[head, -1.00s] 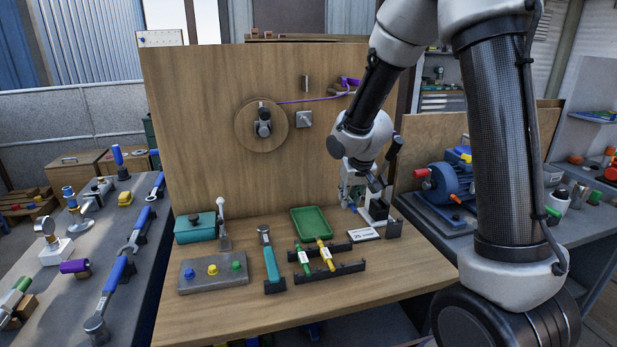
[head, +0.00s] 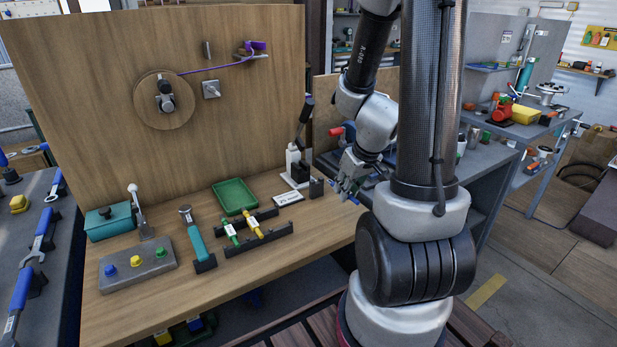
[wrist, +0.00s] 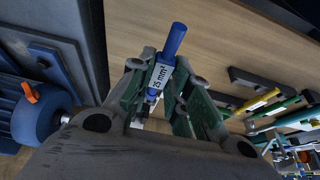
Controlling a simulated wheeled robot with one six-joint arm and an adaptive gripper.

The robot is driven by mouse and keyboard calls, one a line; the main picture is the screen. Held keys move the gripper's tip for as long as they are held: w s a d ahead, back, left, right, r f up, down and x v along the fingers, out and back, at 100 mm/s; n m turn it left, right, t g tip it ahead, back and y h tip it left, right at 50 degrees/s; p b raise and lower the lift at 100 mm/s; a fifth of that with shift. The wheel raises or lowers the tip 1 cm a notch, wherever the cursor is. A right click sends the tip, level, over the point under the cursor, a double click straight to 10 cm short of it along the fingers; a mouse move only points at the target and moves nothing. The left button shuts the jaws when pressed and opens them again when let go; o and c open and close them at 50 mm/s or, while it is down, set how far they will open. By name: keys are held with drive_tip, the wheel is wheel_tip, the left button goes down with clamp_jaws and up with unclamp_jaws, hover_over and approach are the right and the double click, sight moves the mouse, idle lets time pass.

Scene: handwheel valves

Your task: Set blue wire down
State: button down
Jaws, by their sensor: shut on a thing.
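My gripper (head: 348,183) is shut on the blue wire, above the right end of the wooden bench. In the wrist view the blue wire (wrist: 174,40) is a short blue rod with a white "25 mm²" label, held between the fingers (wrist: 160,95). Its lower end is partly hidden by the fingers. A dark rack (head: 258,238) on the bench holds a green wire (head: 231,232) and a yellow wire (head: 254,227), lying side by side. A green tray (head: 235,193) lies behind the rack.
A lever press (head: 297,165) and a white label plate (head: 288,198) stand left of my gripper. A teal-handled tool (head: 196,240), a button box (head: 138,265) and a teal box (head: 108,222) are farther left. The front bench strip is bare.

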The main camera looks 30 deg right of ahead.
drive_tip(key=shift+s, duration=0.25)
drive_tip(key=shift+w+a+f, duration=0.1)
drive_tip(key=shift+w+f, duration=0.45)
drive_tip(key=shift+w, duration=2.45)
drive_tip(key=shift+w+a+f, duration=0.1)
drive_tip(key=shift+w+f, duration=0.4)
drive_tip(key=shift+w, duration=2.55)
drive_tip(key=shift+w+a+f, duration=0.1)
drive_tip(key=shift+w+f, duration=0.45)
drive_tip(key=shift+w, duration=2.45)
